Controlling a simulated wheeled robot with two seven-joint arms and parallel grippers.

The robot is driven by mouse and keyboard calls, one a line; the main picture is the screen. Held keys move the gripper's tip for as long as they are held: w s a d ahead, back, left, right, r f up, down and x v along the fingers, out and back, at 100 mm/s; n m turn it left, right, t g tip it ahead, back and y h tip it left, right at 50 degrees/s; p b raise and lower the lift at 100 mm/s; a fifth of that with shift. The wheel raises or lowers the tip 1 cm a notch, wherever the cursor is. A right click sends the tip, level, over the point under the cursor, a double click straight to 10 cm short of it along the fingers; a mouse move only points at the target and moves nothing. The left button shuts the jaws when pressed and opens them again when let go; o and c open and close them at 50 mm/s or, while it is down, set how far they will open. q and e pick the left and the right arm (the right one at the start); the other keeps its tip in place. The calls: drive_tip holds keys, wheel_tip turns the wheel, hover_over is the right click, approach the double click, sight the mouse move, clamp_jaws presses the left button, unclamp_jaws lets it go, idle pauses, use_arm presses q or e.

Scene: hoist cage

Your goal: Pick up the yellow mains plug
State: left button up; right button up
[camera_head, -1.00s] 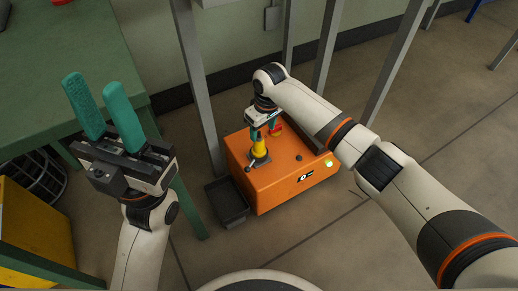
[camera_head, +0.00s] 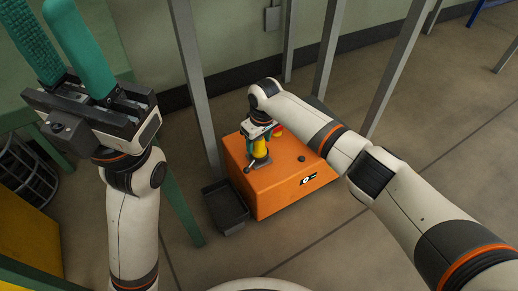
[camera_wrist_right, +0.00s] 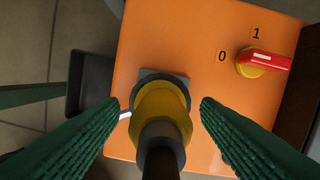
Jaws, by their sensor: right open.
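The yellow mains plug (camera_head: 261,147) stands upright on top of the orange box (camera_head: 275,193). In the right wrist view the plug (camera_wrist_right: 178,96) is seen from above, with a dark collar and cable rising towards the camera. My right gripper (camera_head: 257,134) is above the box, around the plug's upper part. In the right wrist view its green fingers (camera_wrist_right: 160,108) are open, one on each side of the plug, with a gap on both sides. My left gripper (camera_head: 66,40) is raised at the upper left, its two green fingers apart and empty.
A red switch handle (camera_wrist_right: 264,63) on a yellow base sits beside the plug, by the marks 0 and 1. A dark open tray (camera_head: 226,207) is at the box's left. Grey posts (camera_head: 197,85) stand around the box. A green table is at the left.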

drive_tip(key=c, duration=1.2)
